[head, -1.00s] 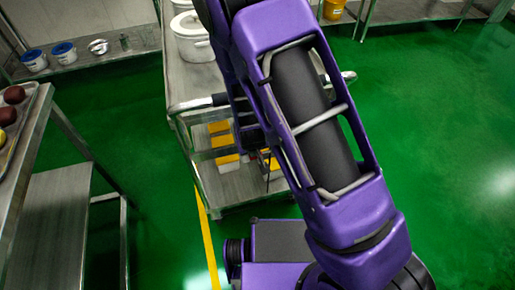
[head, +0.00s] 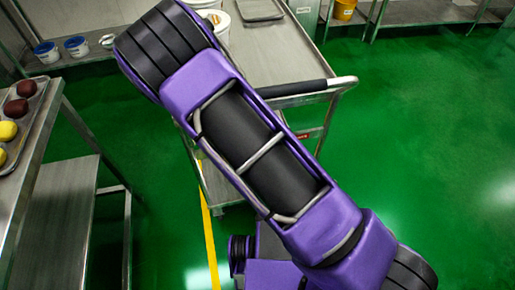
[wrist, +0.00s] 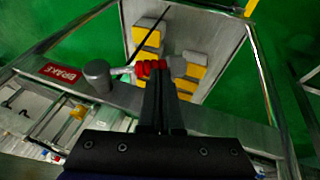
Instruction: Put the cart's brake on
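The cart (head: 285,60) stands ahead of me, its black-gripped push handle (head: 300,88) toward me. In the wrist view a red BRAKE label (wrist: 60,72) is on the cart's end rail. Right of it is the brake lever with a red ribbed grip (wrist: 150,67) and a grey round knob (wrist: 97,74) to its left. My gripper (wrist: 160,75) is shut, its black fingers together, with the tips right at the red grip. Whether they touch it I cannot tell. In the head view my arm hides the gripper and the lever.
Yellow and white boxes (wrist: 196,72) sit on the cart's lower shelf. White tubs and a tray (head: 260,9) are on its top. Green floor (head: 430,150) is clear at right.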

